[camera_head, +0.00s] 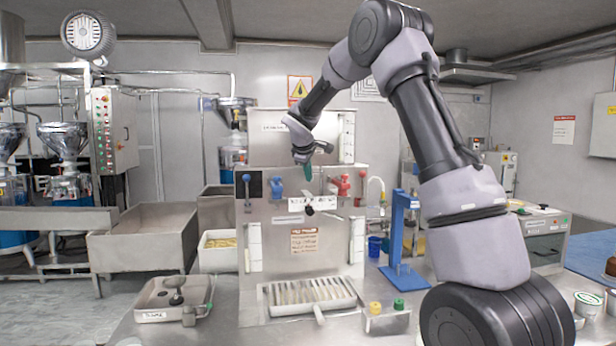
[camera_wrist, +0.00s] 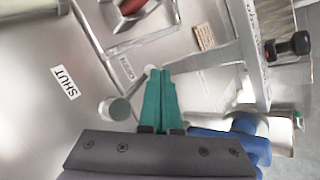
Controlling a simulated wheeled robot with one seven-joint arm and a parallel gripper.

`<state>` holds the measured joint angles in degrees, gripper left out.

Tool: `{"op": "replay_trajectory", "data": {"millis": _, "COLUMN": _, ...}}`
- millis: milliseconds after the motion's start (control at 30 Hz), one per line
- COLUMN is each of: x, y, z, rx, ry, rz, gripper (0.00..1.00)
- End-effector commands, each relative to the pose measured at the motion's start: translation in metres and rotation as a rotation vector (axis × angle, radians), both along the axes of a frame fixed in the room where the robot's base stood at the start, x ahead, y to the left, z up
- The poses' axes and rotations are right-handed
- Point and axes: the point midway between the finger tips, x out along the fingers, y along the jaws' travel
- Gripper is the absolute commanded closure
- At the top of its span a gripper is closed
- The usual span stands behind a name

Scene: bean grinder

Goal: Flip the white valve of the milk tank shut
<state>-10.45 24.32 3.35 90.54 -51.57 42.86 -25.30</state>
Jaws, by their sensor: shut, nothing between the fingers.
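In the wrist view a lever with a pale round knob (camera_wrist: 116,108) runs from a pivot on a steel face. A SHUT label (camera_wrist: 66,83) is to its left, and a smaller label, not clearly legible, is near the pivot. This looks like the white valve, but its colour reads greyish. My gripper (camera_wrist: 160,74) has its green fingers shut and empty, just right of the knob; contact cannot be told. In the head view my gripper (camera_head: 308,174) hangs before the steel machine (camera_head: 270,255), between the blue valve (camera_head: 276,187) and red valve (camera_head: 343,185), hiding what is behind it.
A labelled white bracket (camera_head: 310,203) with a black knob projects below my gripper. A blue part (camera_wrist: 240,135) lies close to the right of the fingers in the wrist view, and a red handle (camera_wrist: 131,7) is above. A blue stand (camera_head: 400,240) stands right of the machine.

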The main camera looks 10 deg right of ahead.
Motion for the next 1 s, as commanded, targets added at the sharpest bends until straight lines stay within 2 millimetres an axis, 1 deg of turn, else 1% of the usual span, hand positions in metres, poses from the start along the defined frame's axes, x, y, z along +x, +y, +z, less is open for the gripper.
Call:
{"op": "replay_trajectory", "data": {"millis": 33, "x": 0.002, "y": 0.001, "z": -0.001, "rx": -0.048, "ry": 0.001, "rz": 0.004, "gripper": 1.00}}
{"op": "replay_trajectory", "data": {"millis": 533, "x": 0.003, "y": -0.019, "z": 0.006, "rx": -0.525, "ry": 0.001, "rz": 0.003, "gripper": 1.00}}
{"op": "replay_trajectory", "data": {"millis": 1000, "x": 0.002, "y": -0.034, "z": 0.021, "rx": -0.961, "ry": 0.001, "rz": 0.001, "gripper": 1.00}}
